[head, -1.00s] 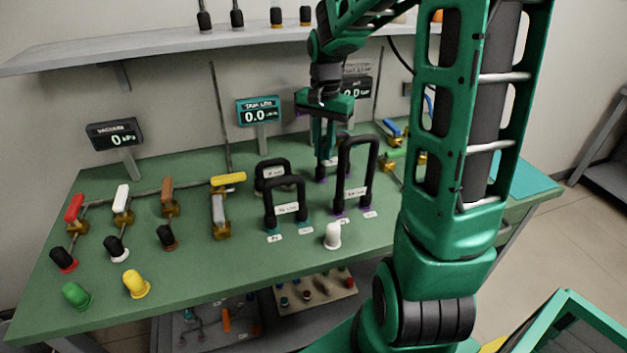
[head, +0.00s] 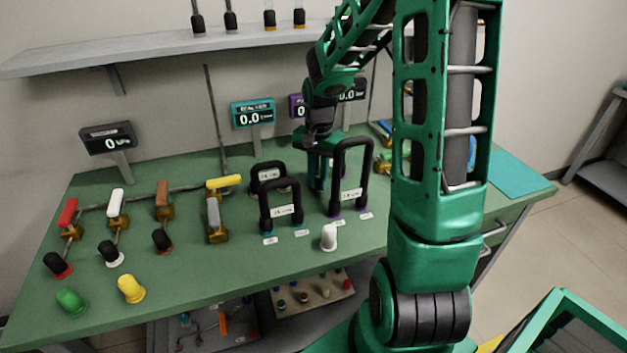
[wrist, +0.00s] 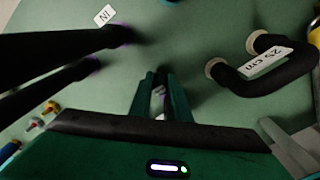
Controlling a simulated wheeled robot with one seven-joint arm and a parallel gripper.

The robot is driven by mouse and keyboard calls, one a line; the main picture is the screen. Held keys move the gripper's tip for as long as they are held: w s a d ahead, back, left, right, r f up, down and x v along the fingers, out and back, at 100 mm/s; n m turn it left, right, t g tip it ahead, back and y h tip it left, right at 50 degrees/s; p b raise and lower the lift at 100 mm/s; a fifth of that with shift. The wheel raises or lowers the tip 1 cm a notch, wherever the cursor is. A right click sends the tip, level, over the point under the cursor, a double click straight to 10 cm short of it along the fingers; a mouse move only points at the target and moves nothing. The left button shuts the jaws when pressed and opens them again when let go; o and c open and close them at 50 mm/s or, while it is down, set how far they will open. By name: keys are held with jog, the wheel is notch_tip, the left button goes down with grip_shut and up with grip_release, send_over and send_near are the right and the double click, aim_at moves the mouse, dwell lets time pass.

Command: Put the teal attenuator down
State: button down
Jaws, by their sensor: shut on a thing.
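My gripper (head: 318,182) points down over the green bench, behind and left of the tall black loop with purple ends (head: 354,145). In the wrist view my gripper (wrist: 159,82) has its two green fingers close together. A small pale piece (wrist: 158,91) shows between them. I take it to be part of the teal attenuator, but the fingers hide most of it. I cannot tell whether it touches the bench.
A black loop with teal ends (head: 281,207) stands left of my gripper, with another loop (head: 269,175) behind it. A white knob (head: 328,237) stands in front. Coloured valves and knobs fill the bench's left side. A teal mat (head: 522,172) lies clear at right.

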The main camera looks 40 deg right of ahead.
aim_at(318, 176)
jog(key=c, duration=1.7)
grip_release()
jog(key=shift+f, duration=0.1)
jog(key=shift+o, duration=0.2)
notch_tip(318, 176, up, 11)
jog(key=shift+r, duration=0.55)
jog(key=shift+c, duration=1)
jog(key=m, duration=0.2)
jog(key=f+m, duration=0.1)
jog(key=m, duration=0.2)
jog(key=shift+w+f+m, duration=0.1)
jog(key=shift+f+m, duration=0.2)
jog(key=shift+m, duration=0.1)
notch_tip(318, 176, down, 5)
jog(key=shift+d+f, duration=0.1)
jog(key=shift+w+f, duration=0.15)
jog(key=shift+f, duration=2.65)
